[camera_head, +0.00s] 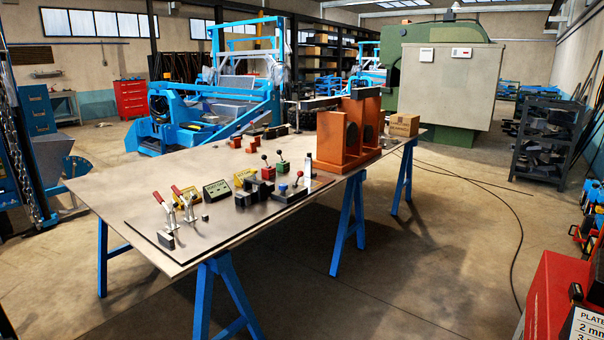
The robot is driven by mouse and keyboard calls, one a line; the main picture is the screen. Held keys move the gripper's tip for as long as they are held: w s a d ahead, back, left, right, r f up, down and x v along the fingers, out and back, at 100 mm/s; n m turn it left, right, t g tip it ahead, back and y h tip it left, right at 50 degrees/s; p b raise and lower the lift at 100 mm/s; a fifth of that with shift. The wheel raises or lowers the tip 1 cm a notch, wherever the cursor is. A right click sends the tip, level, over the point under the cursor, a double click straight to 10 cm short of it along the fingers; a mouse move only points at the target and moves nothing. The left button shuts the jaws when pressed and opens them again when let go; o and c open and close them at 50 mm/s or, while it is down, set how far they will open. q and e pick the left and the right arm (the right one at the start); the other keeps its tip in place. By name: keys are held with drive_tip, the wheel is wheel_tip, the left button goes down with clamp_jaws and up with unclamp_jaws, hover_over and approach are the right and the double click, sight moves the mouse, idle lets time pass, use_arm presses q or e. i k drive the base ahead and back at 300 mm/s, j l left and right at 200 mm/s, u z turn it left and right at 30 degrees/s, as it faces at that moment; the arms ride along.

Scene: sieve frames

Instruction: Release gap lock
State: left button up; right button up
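Neither of my grippers is in view. A dark base plate (222,231) lies along the near edge of a workbench (108,185). Two toggle clamps with red handles, a left one (168,212) and a right one (187,207), stand on its left part. Dark blocks (262,189) and a green block (283,168) sit farther right, with several small ball-knobbed levers rising around them.
A dark sign (216,190) and yellow signs stand behind the plate. An orange frame (330,140) and a cardboard box (404,124) are at the bench's right end. Blue trestles (347,222) carry the bench. A cable (513,250) crosses the floor; a red cabinet (548,293) is at lower right.

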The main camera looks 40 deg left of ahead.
sight(300, 172)
drive_tip(key=u, duration=0.4)
drive_tip(key=i+u, duration=0.15)
drive_tip(key=u, duration=0.65)
drive_tip(key=i+u, duration=0.1)
drive_tip(key=u, duration=0.3)
drive_tip(key=i+l+u, duration=0.25)
drive_tip(key=u, duration=0.15)
drive_tip(key=i+l+u, duration=0.2)
drive_tip(key=u, duration=0.15)
drive_tip(key=i+l+u, duration=0.2)
drive_tip(key=l, duration=0.2)
drive_tip(key=i+l+u, duration=0.15)
drive_tip(key=l, duration=0.25)
drive_tip(key=i+l, duration=0.15)
drive_tip(key=l, duration=0.3)
drive_tip(key=i+l+u, duration=0.1)
drive_tip(key=l, duration=0.35)
drive_tip(key=i+l, duration=0.15)
drive_tip(key=l, duration=0.25)
drive_tip(key=i+l, duration=0.15)
drive_tip(key=l, duration=0.3)
drive_tip(key=u, duration=0.05)
